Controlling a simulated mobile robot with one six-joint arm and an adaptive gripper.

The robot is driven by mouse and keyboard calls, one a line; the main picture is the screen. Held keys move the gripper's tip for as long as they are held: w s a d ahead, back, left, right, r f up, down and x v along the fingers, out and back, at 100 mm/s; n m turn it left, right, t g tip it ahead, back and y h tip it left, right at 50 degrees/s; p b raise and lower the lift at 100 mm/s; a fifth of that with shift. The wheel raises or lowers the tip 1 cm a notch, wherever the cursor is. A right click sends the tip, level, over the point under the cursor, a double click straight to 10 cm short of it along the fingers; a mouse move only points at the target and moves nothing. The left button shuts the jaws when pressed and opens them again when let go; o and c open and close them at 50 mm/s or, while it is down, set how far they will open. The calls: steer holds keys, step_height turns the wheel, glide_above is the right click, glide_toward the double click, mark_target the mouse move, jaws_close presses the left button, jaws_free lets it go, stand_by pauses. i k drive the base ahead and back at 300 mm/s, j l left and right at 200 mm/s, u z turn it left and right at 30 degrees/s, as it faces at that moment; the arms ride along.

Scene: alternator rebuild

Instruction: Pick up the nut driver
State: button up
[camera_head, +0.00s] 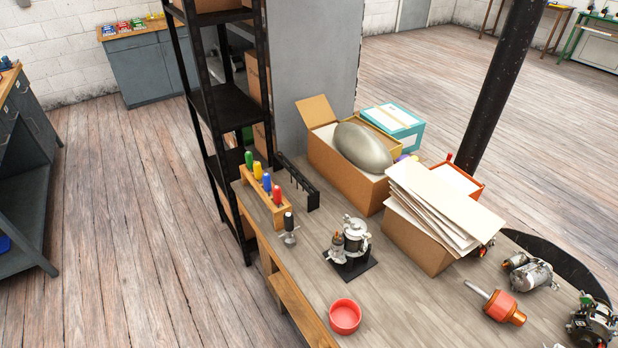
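A wooden rack (262,203) stands at the left end of the workbench (330,283). It holds upright tools with a green handle (249,160), a yellow handle (257,171), a blue handle (267,182) and a red handle (277,195). Their shafts are hidden in the rack. An orange-red tool (503,306) with a pale metal shaft lies on the bench at the right. I cannot tell which of these is the nut driver. My gripper is not in view.
A small black-topped metal piece (289,228), an alternator part on a black stand (352,245) and a red bowl (345,316) stand mid-bench. Cardboard boxes (345,180), one with papers, fill the back. A black shelf (222,105) stands behind the rack. Floor is clear at left.

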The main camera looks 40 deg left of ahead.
mark_target(276, 189)
steer(key=u, duration=1.85)
steer(key=i+j+z, duration=0.35)
steer(key=i+j, duration=0.4)
steer(key=i, duration=0.15)
steer(key=i+j+z, duration=0.3)
steer(key=i+j, duration=0.45)
steer(key=j, duration=0.25)
